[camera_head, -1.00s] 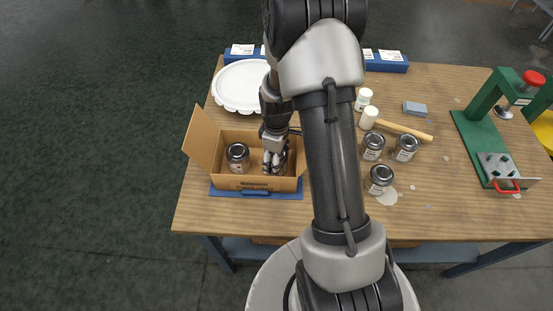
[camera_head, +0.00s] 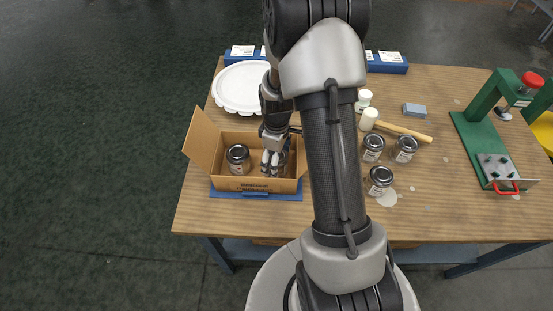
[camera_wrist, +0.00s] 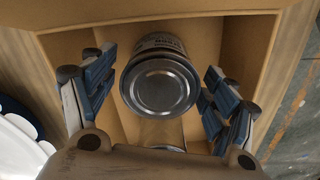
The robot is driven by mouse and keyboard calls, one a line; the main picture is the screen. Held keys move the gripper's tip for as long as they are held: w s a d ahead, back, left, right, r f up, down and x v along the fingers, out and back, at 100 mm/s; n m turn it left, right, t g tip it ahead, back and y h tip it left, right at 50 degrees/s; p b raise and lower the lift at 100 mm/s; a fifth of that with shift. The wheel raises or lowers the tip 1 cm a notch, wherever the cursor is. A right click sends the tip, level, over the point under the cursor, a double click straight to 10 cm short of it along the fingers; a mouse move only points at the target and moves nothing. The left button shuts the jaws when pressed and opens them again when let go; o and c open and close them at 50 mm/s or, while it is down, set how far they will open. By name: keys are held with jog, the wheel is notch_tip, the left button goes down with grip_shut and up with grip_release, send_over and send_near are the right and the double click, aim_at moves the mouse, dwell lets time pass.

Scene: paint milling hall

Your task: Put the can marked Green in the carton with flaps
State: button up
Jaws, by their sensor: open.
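The open carton with flaps (camera_head: 283,185) stands at the table's left front. One dark-lidded can (camera_head: 238,158) stands in its left part. My gripper (camera_head: 272,162) points down into the right part of the carton. In the wrist view my gripper (camera_wrist: 160,100) is open, with a can (camera_wrist: 160,85) between its fingers, a gap showing on each side. That can shows its round metal lid and part of a label with upside-down print I cannot read surely. In the head view my fingers largely hide it.
Three more cans (camera_head: 379,179) stand right of my arm. A white plate (camera_head: 238,88) lies behind the carton. A green press (camera_head: 478,125) stands at the right.

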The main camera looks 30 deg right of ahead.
notch_tip(320, 180, up, 11)
jog(key=p, duration=0.3)
jog(key=shift+f, duration=0.15)
jog(key=s+a+r+m+t, duration=0.15)
jog(key=a+r, duration=0.25)
jog(key=r, duration=0.6)
jog(key=s+a+r+m+t, duration=0.1)
jog(key=s+a+r+m, duration=0.1)
jog(key=s+a+r, duration=0.1)
jog(key=s+a+r+m+t, duration=0.1)
jog(key=s+a+r+m, duration=0.1)
jog(key=s+r, duration=0.3)
jog(key=s+a+r+m+t, duration=0.1)
jog(key=s+a+r, duration=0.3)
jog(key=s, duration=0.5)
jog(key=shift+s+a+m, duration=0.25)
jog(key=shift+m, duration=0.3)
